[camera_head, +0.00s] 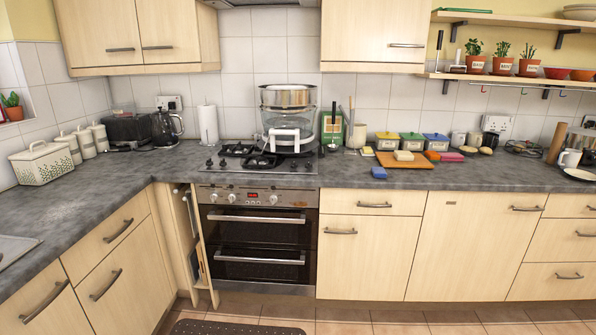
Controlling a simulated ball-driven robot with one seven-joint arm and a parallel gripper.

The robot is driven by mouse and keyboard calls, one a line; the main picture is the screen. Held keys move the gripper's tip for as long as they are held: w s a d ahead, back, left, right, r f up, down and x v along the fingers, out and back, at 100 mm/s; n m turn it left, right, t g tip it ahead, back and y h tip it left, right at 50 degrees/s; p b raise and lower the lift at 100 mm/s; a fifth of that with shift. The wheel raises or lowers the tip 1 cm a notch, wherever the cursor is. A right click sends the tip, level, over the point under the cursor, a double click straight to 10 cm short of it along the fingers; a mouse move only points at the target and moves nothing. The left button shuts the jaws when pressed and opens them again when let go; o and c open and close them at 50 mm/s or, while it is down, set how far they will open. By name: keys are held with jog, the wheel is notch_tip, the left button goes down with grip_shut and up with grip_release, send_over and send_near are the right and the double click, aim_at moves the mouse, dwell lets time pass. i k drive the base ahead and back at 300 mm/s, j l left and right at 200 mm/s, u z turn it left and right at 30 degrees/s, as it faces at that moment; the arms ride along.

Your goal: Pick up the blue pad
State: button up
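The blue pad (379,172) is a small flat blue block.
A cream block (403,155) sits on the board, with orange (432,155) and pink (452,157) pads to its right. Several lidded tins (411,141) stand behind. The hob (262,160) with a tall steamer-like stack (288,97) is left. The worktop around the blue pad is clear.

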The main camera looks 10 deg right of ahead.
aim_at(377, 173)
jog(key=i+l+u, duration=0.35)
jog(key=i+l, duration=0.3)
jog(key=i, duration=0.2)
jog(key=i+l+u, duration=0.4)
jog(key=i+l, duration=0.35)
jog(key=l, duration=0.1)
